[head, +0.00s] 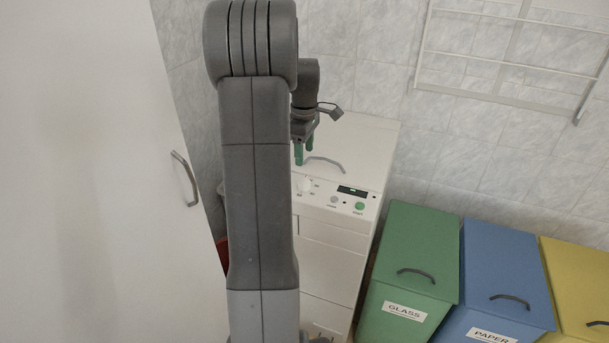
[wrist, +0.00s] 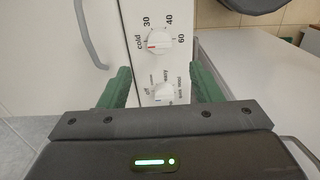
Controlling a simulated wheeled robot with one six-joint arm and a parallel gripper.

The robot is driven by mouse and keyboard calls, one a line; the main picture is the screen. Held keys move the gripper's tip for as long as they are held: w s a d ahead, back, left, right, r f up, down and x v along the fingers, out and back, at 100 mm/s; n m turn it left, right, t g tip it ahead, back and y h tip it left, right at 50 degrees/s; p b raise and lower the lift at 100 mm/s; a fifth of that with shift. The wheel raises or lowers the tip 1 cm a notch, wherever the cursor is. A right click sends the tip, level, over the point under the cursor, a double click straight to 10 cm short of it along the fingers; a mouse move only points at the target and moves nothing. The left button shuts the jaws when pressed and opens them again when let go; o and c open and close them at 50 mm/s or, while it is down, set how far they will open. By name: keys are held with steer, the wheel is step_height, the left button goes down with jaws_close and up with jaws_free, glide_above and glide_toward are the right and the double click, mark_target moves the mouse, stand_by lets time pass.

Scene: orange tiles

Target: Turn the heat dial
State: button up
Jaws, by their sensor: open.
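The heat dial (wrist: 157,42) is a white round knob on the white control panel, labelled cold, 30, 40 and 60 in the wrist view. Its red mark is on the left side, towards "cold". My gripper (wrist: 162,80) is open and empty, its green fingers apart. In the wrist view the heat dial appears beyond the fingertips, with a second white dial (wrist: 163,92) between the fingers in the picture. In the head view my gripper (head: 304,153) is over the top of the white appliance (head: 345,260), behind the panel. My arm hides the panel's left part there.
The panel also has a small display (head: 353,191) and a green button (head: 359,206). A lid handle (head: 324,164) is near the gripper. Green (head: 420,240), blue (head: 503,265) and yellow (head: 580,265) bins stand right. A white door (head: 90,180) is left.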

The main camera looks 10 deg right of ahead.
mark_target(304, 179)
step_height(304, 179, down, 10)
steer(key=shift+f+p, duration=0.2)
steer(key=shift+p, duration=0.15)
steer(key=c, duration=1)
